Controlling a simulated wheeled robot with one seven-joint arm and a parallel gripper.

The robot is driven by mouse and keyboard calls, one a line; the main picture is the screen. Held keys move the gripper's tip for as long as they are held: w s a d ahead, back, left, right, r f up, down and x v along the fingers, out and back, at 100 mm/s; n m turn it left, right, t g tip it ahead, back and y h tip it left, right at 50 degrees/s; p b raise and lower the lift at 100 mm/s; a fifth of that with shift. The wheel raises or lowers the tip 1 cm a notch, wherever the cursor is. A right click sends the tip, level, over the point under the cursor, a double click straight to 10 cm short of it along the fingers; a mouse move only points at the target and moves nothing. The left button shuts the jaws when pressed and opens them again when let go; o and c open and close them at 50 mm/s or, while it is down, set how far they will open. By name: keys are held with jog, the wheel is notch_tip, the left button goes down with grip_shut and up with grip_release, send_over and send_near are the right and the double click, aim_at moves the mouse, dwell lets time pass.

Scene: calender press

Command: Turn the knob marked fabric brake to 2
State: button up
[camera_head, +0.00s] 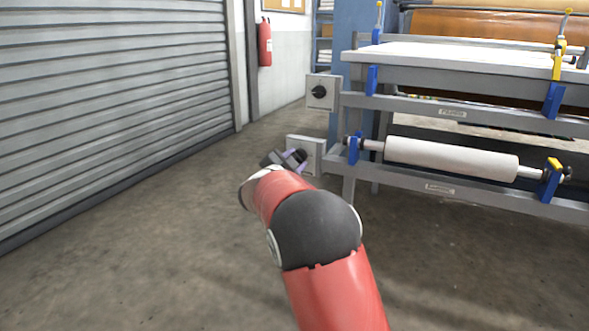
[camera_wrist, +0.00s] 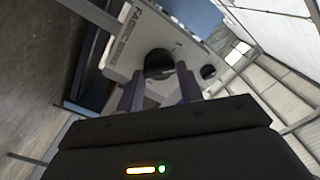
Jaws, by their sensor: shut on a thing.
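The fabric brake knob (camera_wrist: 158,60) is dark and round, on a pale panel (camera_wrist: 130,58) lettered "FABRIC BRAKE" in the wrist view. My gripper (camera_wrist: 159,76) has one finger on each side of the knob and is shut on it. In the head view the panel is the lower pale box (camera_head: 318,148) on the press frame. My gripper (camera_head: 297,157) reaches it from the left and hides the knob there. A small mark shows beside the knob, but the dial numbers and the knob's pointer cannot be read.
A second box with a black knob (camera_head: 319,91) is above, on the same frame. The press rail (camera_head: 440,185) and a white roller (camera_head: 450,157) are at the right. A grey shutter (camera_head: 110,100) stands at the left. The floor (camera_head: 150,240) between is clear.

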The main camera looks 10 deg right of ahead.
jog(key=m+b, duration=0.2)
jog(key=m, duration=0.1)
jog(key=m+b, duration=0.1)
jog(key=shift+f+m, duration=0.3)
jog(key=shift+r+m+b, duration=0.1)
jog(key=shift+m+b, duration=1.1)
jog(key=shift+m, duration=1.1)
jog(key=o, duration=1)
jog(key=shift+s, duration=0.1)
jog(key=v, duration=0.7)
jog(key=shift+s+a, duration=0.2)
jog(key=shift+s, duration=0.1)
